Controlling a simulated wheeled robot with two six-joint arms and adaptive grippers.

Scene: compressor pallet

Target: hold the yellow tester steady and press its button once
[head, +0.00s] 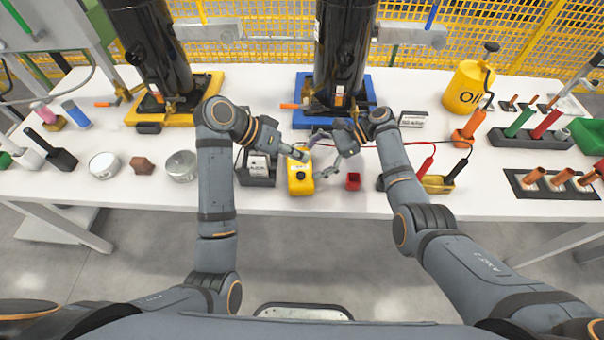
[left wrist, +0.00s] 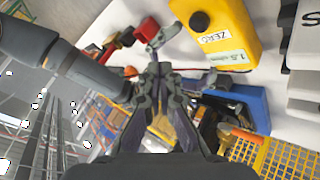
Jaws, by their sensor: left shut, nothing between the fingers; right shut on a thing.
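The yellow tester (head: 300,185) stands on the table in the middle of the head view, with a round black button on its face. In the left wrist view the tester (left wrist: 232,25) shows the black button (left wrist: 200,21) and a label reading ZERO. My right gripper (head: 325,158) is shut on the tester from its right side; the exact finger contact is partly hidden. My left gripper (head: 303,155) is shut and empty. Its fingertips are over the tester's far end, apart from the button in the left wrist view (left wrist: 160,75).
A small red box (head: 353,182) sits just right of the tester. A dark tray (head: 258,180) with a white-labelled item stands left of it. Behind is a black cylinder on a blue base (head: 368,88). A red cable (head: 385,144) runs right to probes. The front table edge is clear.

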